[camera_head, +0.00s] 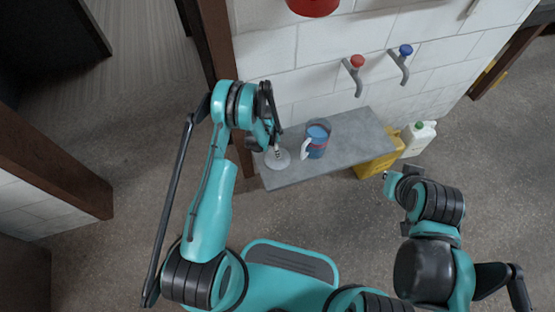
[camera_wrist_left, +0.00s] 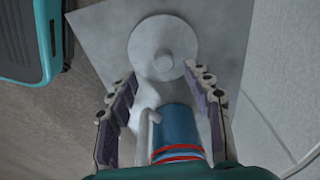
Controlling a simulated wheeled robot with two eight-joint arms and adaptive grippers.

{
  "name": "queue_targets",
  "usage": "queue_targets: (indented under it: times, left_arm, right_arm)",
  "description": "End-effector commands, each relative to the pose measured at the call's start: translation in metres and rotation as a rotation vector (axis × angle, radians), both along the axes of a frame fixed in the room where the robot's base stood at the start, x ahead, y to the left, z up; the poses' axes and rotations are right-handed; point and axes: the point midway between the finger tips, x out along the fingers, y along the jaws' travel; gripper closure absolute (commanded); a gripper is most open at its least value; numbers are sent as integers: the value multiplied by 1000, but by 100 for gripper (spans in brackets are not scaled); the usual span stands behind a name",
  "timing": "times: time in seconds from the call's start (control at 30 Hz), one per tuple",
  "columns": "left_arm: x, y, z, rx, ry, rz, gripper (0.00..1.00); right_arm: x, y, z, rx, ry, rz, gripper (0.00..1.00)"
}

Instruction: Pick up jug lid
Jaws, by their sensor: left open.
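The jug lid (camera_head: 277,159) is a pale grey disc with a round knob, lying on the left end of a grey bench top. It also shows in the left wrist view (camera_wrist_left: 147,49), just beyond the fingertips. The blue jug (camera_head: 319,136) stands upright to its right, with a white handle and a red band; it shows low in the left wrist view (camera_wrist_left: 176,123). My left gripper (camera_head: 274,143) is open and empty, above the lid. In the left wrist view its fingers (camera_wrist_left: 162,76) are spread apart.
The grey bench top (camera_head: 362,138) is clear right of the jug. A red-knobbed tap (camera_head: 356,63) and a blue-knobbed tap (camera_head: 404,52) are on the white wall behind. A yellow canister (camera_head: 378,166) and a white canister (camera_head: 418,138) stand right of the bench.

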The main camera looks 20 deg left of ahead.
Motion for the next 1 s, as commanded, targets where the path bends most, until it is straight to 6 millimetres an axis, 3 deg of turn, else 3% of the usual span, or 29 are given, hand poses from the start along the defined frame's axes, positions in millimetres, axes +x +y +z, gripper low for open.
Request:
queue_targets:
  times: [0.57,0.83,1.0]
  left_arm:
    - [13,-9,-72,0,0,0,49]
    - [13,-10,-74,0,0,1,49]
    - [13,-10,-74,0,0,1,94]
  right_arm:
    - [0,0,-38,0,0,0,100]
    - [0,0,-37,0,0,0,100]
    - [0,0,-37,0,0,0,100]
